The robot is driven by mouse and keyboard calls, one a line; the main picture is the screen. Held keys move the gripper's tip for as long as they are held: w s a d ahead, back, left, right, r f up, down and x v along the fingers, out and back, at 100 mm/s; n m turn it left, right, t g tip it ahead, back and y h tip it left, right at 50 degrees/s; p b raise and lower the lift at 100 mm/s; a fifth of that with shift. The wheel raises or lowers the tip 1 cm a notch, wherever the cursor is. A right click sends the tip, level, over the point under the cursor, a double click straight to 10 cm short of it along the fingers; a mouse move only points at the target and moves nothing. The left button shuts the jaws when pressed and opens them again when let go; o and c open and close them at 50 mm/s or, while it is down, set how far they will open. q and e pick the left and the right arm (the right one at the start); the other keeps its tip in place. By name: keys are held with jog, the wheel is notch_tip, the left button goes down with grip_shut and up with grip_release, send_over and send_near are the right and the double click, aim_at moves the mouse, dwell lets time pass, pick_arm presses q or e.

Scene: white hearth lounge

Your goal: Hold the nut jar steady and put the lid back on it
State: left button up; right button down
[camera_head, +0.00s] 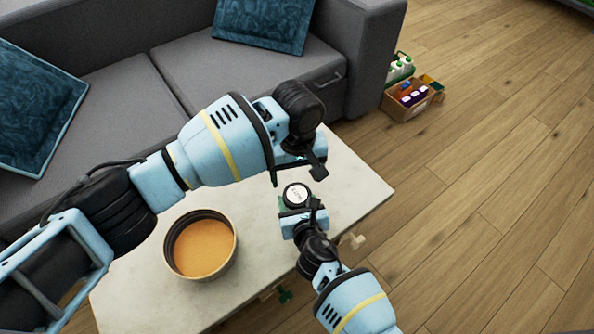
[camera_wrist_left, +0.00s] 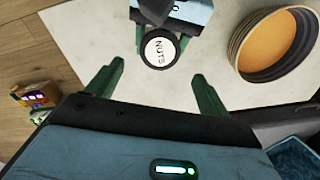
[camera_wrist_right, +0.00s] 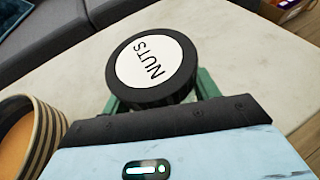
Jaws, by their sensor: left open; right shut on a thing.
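The black lid (camera_head: 296,195) has a white round label that reads NUTS in the left wrist view (camera_wrist_left: 160,48) and the right wrist view (camera_wrist_right: 150,66). It faces up at the right gripper's fingers and looks seated over the nut jar, whose body is mostly hidden below it. My right gripper (camera_head: 297,208) is shut on the nut jar, with green fingers on both sides under the lid in the right wrist view. My left gripper (camera_head: 296,175) is open and empty above the lid. In the left wrist view its fingers (camera_wrist_left: 158,72) point toward the lid without touching it.
A striped bowl (camera_head: 168,243) with an orange inside stands on the pale table (camera_head: 130,295), left of the jar. A grey sofa (camera_head: 190,75) with blue cushions lies behind. A box of bottles (camera_head: 408,108) sits on the wooden floor at the right.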

aim_at(297, 194)
dwell(0.3)
pick_arm(q)
jog(key=shift+f, duration=4.05)
jog(key=c, duration=1)
jog(key=shift+m, duration=1.7)
jog(key=o, duration=1.1)
